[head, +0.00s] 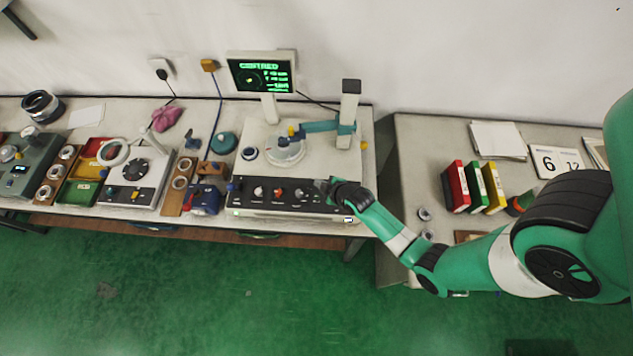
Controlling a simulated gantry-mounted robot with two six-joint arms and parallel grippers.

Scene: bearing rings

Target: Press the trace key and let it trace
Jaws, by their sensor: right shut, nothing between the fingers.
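The tracing machine (320,170) stands on the bench, with a round turntable (285,152) on top and a teal probe arm (322,127) reaching over it from a post. Its screen (262,74) reads "CENTRED" in green above smaller figures. Its dark front panel (258,206) carries several knobs and a small lit green light. My right gripper (324,187) is shut and empty at the right part of this front panel. It hides the panel under it, so I cannot tell whether it touches a key. My left gripper is not in view.
Left of the machine are a second instrument with a ring lamp (113,153), coloured bins (80,190), a pink cloth (166,118) and a teal round object (223,142). On the right bench stand coloured binders (474,187), papers (497,140) and a calendar (556,162).

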